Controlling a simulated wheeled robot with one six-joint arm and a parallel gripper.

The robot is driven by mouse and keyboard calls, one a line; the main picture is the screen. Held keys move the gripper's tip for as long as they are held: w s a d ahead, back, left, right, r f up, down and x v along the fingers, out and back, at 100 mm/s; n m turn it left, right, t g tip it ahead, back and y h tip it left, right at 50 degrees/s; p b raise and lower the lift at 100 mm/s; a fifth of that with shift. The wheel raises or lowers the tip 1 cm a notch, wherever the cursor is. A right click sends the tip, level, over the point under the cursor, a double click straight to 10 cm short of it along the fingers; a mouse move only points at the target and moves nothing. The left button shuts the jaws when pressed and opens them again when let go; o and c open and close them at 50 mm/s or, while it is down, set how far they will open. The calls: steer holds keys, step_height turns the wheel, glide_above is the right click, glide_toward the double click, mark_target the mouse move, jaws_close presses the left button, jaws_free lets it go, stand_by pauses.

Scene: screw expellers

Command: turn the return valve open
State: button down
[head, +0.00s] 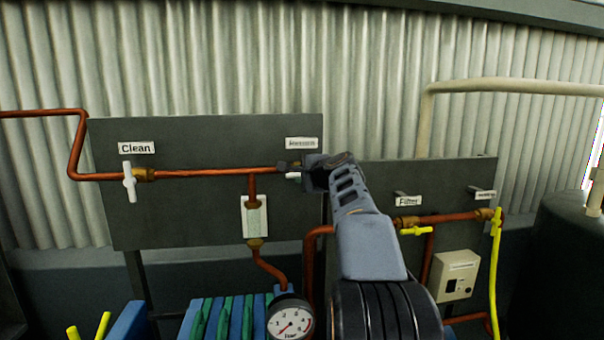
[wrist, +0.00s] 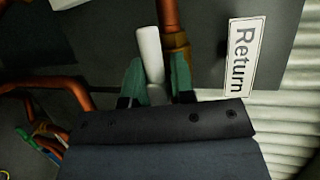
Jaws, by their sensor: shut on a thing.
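The return valve is at the right end of the copper pipe on the left panel, under its "Return" label (head: 302,143), which also shows in the wrist view (wrist: 241,57). Its white handle (wrist: 149,50) lies roughly along the copper pipe, slightly tilted, beside the brass fitting (wrist: 176,43). My gripper (wrist: 156,80) has its green fingers on either side of the handle and is shut on it. In the head view my gripper (head: 294,168) covers most of the valve; only a small white part of the handle (head: 293,176) shows.
The "Clean" valve (head: 130,182) on the left has its white handle hanging crosswise to the pipe. A pressure gauge (head: 290,318) stands low in front. The right panel carries yellow-handled valves (head: 415,231) and a beige box (head: 455,276). A corrugated wall (head: 250,60) is behind.

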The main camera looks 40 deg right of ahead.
stand_by(0.4)
steer(key=c, duration=1)
jaws_free()
steer(key=b+v, duration=0.3)
steer(key=v, duration=1)
steer(key=shift+s+r+b, duration=0.1)
steer(key=shift+s+b, duration=0.2)
steer(key=shift+s, duration=0.1)
